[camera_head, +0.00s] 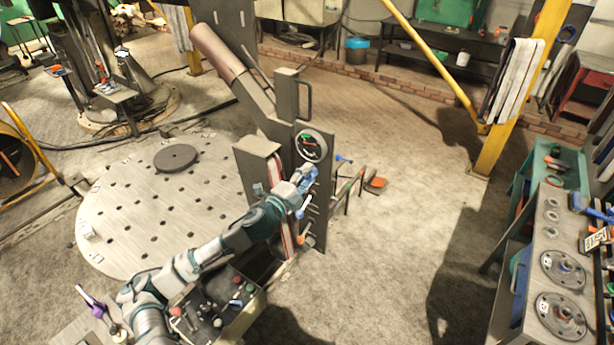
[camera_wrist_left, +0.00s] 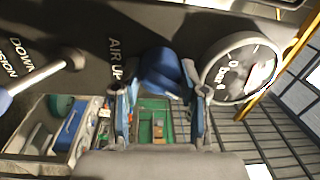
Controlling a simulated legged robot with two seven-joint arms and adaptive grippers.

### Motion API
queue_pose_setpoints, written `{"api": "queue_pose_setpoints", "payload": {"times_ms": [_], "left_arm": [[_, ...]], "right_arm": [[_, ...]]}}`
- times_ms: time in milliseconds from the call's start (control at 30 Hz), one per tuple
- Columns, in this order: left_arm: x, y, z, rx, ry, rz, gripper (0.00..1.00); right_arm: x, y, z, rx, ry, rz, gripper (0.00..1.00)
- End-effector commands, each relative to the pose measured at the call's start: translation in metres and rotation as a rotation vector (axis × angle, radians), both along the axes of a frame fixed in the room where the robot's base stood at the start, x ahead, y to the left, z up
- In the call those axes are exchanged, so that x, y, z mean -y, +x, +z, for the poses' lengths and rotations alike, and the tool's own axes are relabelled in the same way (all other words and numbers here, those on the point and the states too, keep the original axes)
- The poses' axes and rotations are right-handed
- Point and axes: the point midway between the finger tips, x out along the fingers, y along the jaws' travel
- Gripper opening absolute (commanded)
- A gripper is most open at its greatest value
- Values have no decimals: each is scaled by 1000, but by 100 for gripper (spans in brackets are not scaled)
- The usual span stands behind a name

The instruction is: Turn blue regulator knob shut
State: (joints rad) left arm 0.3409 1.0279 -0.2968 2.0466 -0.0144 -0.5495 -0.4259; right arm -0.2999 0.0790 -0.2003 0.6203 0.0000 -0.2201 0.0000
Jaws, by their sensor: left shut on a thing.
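The blue regulator knob (camera_wrist_left: 162,72) sits on the dark panel beside the lettering "AIR", between the fingers of my left gripper (camera_wrist_left: 160,88) in the left wrist view. The gripper is shut on the knob, with one finger on each side. In the head view my left gripper (camera_head: 308,176) is at the panel (camera_head: 319,192), just below the round pressure gauge (camera_head: 310,146). The knob is mostly hidden there by the fingers. The gauge (camera_wrist_left: 240,68) is right of the knob in the wrist view. My right gripper is not in view.
A lever (camera_wrist_left: 40,82) marked "DOWN" is left of the knob in the wrist view. Below my gripper are a blue-white lever (camera_head: 302,208) and an orange-tipped one (camera_head: 306,240). A control box (camera_head: 218,308) stands near my arm.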

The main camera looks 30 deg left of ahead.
Motion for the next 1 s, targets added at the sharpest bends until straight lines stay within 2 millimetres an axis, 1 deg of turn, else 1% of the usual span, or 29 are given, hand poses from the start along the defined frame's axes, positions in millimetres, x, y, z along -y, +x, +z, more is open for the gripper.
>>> {"api": "queue_pose_setpoints", "payload": {"times_ms": [200, 500, 700, 1000], "left_arm": [[-1, 0, 0, -17, -198, 5, 8], [-1, 0, -1, -34, -404, 5, 8], [-1, 0, -2, -40, -483, 5, 8], [0, 0, -4, -48, -526, 4, 8]], "right_arm": [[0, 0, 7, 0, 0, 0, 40], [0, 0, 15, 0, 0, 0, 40], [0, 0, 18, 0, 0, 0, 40], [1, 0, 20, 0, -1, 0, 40]]}}
